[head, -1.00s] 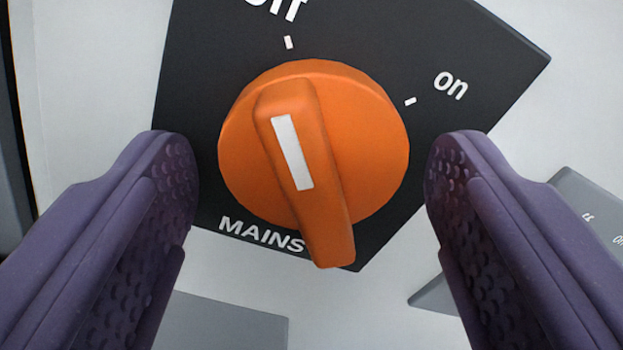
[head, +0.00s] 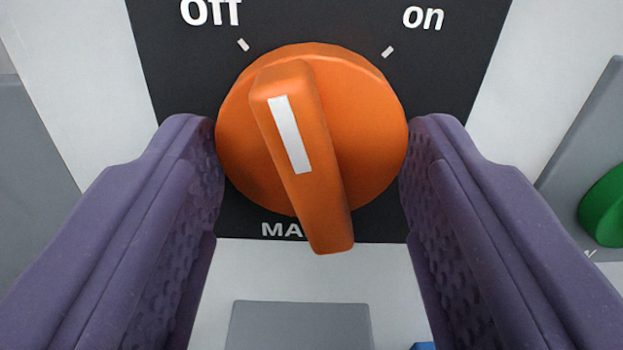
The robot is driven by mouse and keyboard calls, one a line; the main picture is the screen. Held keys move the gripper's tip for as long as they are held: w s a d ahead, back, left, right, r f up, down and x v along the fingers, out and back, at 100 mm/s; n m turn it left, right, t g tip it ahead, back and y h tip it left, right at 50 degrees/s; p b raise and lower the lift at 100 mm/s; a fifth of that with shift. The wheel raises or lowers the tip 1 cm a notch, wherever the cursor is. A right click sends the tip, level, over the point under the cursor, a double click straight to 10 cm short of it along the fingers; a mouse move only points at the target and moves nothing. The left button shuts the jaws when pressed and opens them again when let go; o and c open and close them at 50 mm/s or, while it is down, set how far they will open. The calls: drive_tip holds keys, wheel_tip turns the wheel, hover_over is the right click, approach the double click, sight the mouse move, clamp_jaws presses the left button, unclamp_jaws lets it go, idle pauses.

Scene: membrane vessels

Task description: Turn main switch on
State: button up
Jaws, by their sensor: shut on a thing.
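The main switch is an orange round knob (head: 372,135) with a raised handle bar and a white strip, on a black plate (head: 330,25). The plate reads "off" at upper left and "on" at upper right, each with a white tick. The white strip points up and slightly left, between the two ticks and nearer "off". My gripper (head: 312,150) has purple, dimpled fingers, one on each side of the knob. They are shut on its round sides. The handle's lower end covers part of the lettering below.
The plate sits on a pale panel (head: 300,270). A green knob (head: 604,210) on a grey plate is at the right edge. A grey block (head: 299,325) is below, with a bit of blue (head: 424,346) beside it. Another grey plate (head: 30,160) is at the left.

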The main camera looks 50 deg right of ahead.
drive_tip(key=m+b, duration=0.4)
drive_tip(key=m, duration=0.1)
drive_tip(key=shift+f+m+b, duration=0.15)
drive_tip(key=shift+m+b, duration=0.15)
drive_tip(key=shift+b, duration=0.05)
drive_tip(key=m+b, duration=0.3)
drive_tip(key=m, duration=0.2)
drive_tip(key=shift+m+b, duration=0.3)
drive_tip(key=shift+b, duration=0.05)
drive_tip(key=shift+m, duration=0.3)
drive_tip(key=o, duration=1)
drive_tip(key=shift+o, duration=0.2)
drive_tip(key=v, duration=0.7)
drive_tip(key=shift+s+a, duration=0.25)
drive_tip(key=shift+a, duration=0.05)
drive_tip(key=shift+r, duration=0.2)
